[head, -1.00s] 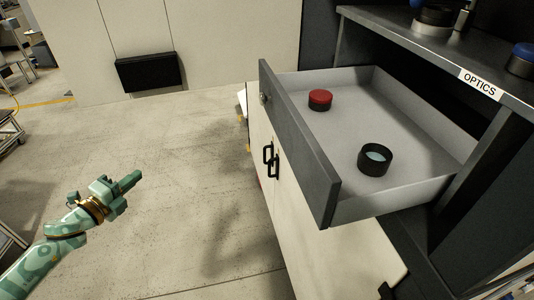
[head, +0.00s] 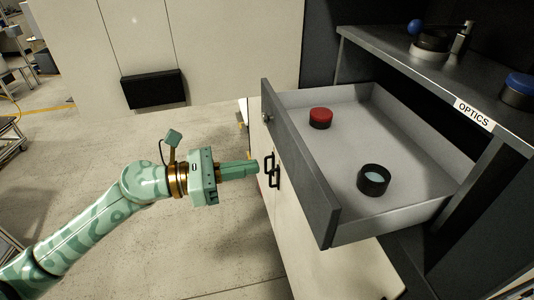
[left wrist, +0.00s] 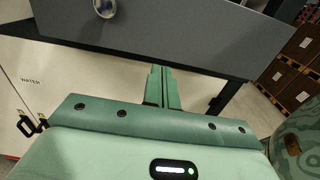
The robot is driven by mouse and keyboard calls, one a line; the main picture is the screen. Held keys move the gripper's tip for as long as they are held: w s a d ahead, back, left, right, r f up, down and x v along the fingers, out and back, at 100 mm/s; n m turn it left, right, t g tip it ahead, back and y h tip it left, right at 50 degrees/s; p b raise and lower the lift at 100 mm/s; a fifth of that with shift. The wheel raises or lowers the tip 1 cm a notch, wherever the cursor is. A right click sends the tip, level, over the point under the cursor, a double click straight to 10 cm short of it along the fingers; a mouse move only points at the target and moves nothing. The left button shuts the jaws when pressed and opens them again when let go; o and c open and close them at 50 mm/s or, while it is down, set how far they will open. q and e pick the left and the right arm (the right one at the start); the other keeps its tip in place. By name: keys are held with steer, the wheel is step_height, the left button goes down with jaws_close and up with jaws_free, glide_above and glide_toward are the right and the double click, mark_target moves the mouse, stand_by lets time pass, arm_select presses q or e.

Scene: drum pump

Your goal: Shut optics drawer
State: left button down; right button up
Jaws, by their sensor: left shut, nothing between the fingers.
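The optics drawer (head: 420,205) stands pulled out from under the shelf edge that bears the OPTICS label (head: 473,115). Its dark grey front panel (head: 300,165) faces left, and its small round lock (head: 267,118) also shows in the left wrist view (left wrist: 105,8). Inside lie a red-capped round piece (head: 321,118) and a black ring with a pale lens (head: 373,180). My left gripper (head: 257,168) is shut and empty, left of the drawer front and pointing at it. In the left wrist view its fingers (left wrist: 160,72) reach toward the panel's lower edge; contact cannot be told. My right gripper is not in view.
Below the drawer is a pale cabinet with black door handles (head: 272,170), close to my left fingertips. Optics parts (head: 432,42) and a blue-capped piece (head: 518,88) stand on the shelf top. A black wall box (head: 152,88) is at the back left.

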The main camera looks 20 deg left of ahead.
arm_select(q)
steer(key=p+x, duration=0.1)
steer(key=x, duration=0.2)
steer(key=shift+w+d+r+p, duration=0.15)
steer(key=shift+w+d+p, duration=0.1)
steer(key=shift+d+p, duration=0.1)
steer(key=shift+w+d, duration=0.2)
steer(key=shift+d, duration=0.15)
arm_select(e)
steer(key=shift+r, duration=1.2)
arm_select(q)
steer(key=shift+w+d, duration=0.15)
steer(key=shift+d, duration=0.1)
steer(key=p, duration=0.2)
glide_toward(364, 148)
steer(key=x, duration=0.9)
steer(key=shift+d+b, duration=0.1)
steer(key=shift+b, duration=0.25)
steer(key=shift+w+d, duration=0.15)
steer(key=shift+d, duration=0.1)
steer(key=shift+r, duration=0.15)
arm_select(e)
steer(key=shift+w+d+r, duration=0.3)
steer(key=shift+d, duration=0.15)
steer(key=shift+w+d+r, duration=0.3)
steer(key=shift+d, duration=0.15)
